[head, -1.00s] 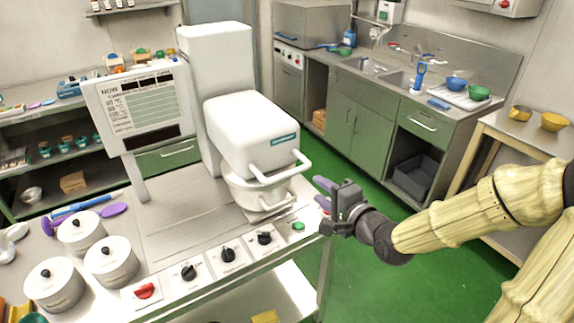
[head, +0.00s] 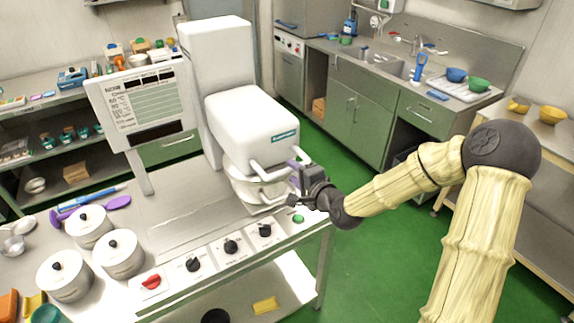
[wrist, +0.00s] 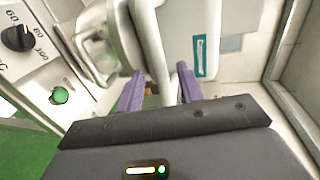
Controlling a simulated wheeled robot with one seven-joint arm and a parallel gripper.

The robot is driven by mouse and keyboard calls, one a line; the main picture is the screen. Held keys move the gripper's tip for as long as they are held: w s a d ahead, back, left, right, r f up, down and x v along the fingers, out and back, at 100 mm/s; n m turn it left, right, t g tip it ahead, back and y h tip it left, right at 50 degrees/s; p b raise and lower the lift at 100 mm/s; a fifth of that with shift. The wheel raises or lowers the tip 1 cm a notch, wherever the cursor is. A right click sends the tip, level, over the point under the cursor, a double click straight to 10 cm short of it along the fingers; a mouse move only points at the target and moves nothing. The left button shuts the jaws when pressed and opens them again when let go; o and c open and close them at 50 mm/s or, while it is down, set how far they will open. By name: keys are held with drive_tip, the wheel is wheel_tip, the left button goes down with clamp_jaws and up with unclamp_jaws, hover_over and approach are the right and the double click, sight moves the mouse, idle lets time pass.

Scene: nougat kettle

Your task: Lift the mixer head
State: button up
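The white mixer head (head: 252,125) is down over the bowl (head: 246,188) on the steel counter. A white bar handle (head: 270,170) sticks out from its front; the handle shows in the wrist view (wrist: 152,45) as a pale bar running down towards the fingers. My gripper (head: 297,163) is at the right end of this handle. In the wrist view its two purple fingers (wrist: 160,90) are apart, with the handle bar between them. I cannot tell whether either finger touches it. The bowl also has a looped handle, partly hidden by my gripper in the head view.
Control knobs (head: 231,246) and a green button (head: 298,219) line the counter's front edge. Lidded white pots (head: 118,254) stand at left. A screen panel (head: 145,105) stands left of the mixer. Green floor (head: 375,245) is open to the right.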

drive_tip(key=shift+p+x, duration=0.45)
drive_tip(key=shift+x, duration=1.95)
drive_tip(key=shift+c, duration=0.5)
clamp_jaws()
